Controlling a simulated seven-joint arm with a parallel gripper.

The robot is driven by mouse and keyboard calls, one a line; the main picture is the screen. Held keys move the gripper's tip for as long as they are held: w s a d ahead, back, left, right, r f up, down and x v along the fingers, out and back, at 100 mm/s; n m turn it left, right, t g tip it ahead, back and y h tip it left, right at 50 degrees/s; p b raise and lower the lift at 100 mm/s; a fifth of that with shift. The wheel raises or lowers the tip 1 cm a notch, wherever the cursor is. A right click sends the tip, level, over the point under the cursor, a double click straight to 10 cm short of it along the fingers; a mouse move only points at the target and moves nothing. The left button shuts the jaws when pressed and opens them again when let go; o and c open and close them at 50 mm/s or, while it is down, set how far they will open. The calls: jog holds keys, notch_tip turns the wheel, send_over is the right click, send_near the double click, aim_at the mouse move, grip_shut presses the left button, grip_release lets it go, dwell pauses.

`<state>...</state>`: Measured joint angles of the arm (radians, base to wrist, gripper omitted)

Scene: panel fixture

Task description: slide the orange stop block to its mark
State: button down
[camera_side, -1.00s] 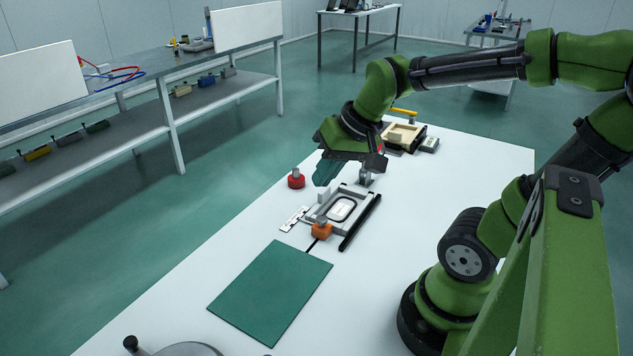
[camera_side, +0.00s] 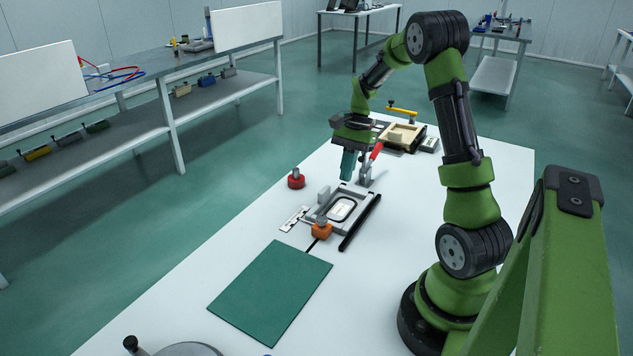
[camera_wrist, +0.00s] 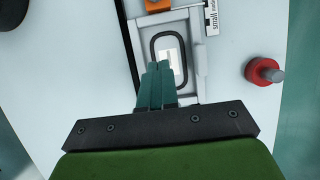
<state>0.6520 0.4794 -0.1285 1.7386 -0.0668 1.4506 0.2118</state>
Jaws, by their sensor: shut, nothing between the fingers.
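The orange stop block (camera_side: 321,231) sits at the near end of the grey panel fixture (camera_side: 331,210), by a dark slot line. It also shows, cut off, at the top edge of the wrist view (camera_wrist: 158,5). A printed white scale strip (camera_side: 294,218) lies left of the fixture; its word "small" reads in the wrist view (camera_wrist: 212,17). My gripper (camera_side: 346,177) is shut and empty, pointing down above the far end of the fixture, apart from the orange block. Its teal fingers (camera_wrist: 158,70) overlap part of the fixture's dark oval ring in the wrist view.
A clamp with a red handle (camera_side: 375,152) stands at the fixture's far end. A red knob (camera_side: 296,179) stands to its left. A black bar (camera_side: 360,222) runs along the right side. A green mat (camera_side: 270,292) lies nearer, and a beige tray fixture (camera_side: 402,135) farther back.

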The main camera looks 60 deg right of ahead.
aim_at(323, 220)
jog(key=x, duration=0.7)
jog(key=shift+a+f, duration=0.1)
jog(key=shift+f, duration=0.15)
jog(key=a, duration=0.3)
jog(key=shift+a+f, duration=0.15)
jog(key=shift+a, duration=0.45)
jog(key=a, duration=0.5)
jog(key=shift+d, duration=0.15)
